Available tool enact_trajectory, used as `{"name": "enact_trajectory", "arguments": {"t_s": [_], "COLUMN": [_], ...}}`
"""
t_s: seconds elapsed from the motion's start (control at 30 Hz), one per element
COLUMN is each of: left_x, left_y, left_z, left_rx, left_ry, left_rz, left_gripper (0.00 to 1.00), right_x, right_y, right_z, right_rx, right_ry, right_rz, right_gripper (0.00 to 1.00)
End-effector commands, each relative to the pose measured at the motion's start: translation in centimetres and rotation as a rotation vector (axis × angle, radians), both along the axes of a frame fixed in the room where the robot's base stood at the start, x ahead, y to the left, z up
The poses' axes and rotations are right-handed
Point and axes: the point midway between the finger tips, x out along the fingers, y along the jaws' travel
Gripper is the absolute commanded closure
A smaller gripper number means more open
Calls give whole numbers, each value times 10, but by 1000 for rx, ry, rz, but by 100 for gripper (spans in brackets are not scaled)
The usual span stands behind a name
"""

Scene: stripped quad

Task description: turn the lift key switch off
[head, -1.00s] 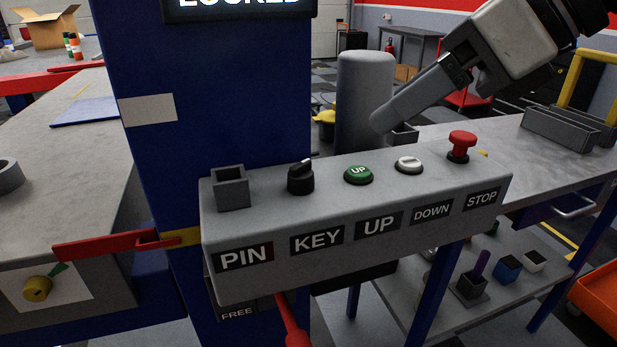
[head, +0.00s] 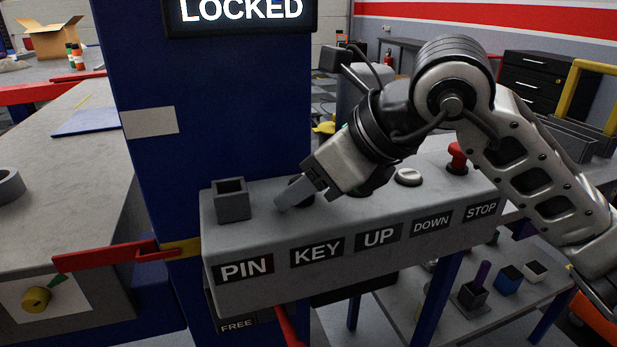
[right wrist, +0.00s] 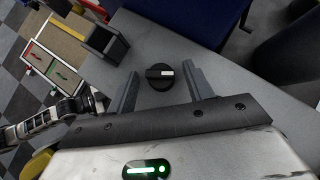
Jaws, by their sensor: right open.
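The key switch is a black rotary knob (right wrist: 158,78) with a white pointer mark, above the KEY label on the grey control box (head: 350,273). In the right wrist view the white mark points to the right. My right gripper (head: 293,195) is open, with its fingers pointing down at the knob. In the right wrist view the knob lies between the two fingers (right wrist: 162,74), with gaps on both sides. I cannot tell whether the fingertips reach down to its height. In the head view the gripper hides most of the knob. My left gripper is not in view in the head view.
A square grey PIN socket (head: 231,200) stands just left of the knob. The green UP button is mostly hidden by my right arm. The white DOWN button (head: 408,177) and red STOP button (head: 457,158) are further right. A display (head: 240,10) reads LOCKED.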

Motion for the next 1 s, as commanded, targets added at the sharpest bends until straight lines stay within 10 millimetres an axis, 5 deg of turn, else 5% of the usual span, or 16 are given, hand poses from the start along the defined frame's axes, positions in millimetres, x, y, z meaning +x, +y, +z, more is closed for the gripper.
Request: {"name": "enact_trajectory", "arguments": {"t_s": [0.17,0.33,0.37,1.0], "left_x": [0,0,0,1], "left_y": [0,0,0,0], "left_z": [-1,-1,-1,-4], "left_rx": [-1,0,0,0], "left_ry": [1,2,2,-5], "left_rz": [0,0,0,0], "left_gripper": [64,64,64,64], "right_x": [0,0,0,3], "right_y": [0,0,0,-2], "right_z": [0,0,0,0], "right_rx": [0,0,0,0], "right_ry": [0,0,1,0], "right_rz": [0,0,1,217], "right_gripper": [48,90,92,92]}}
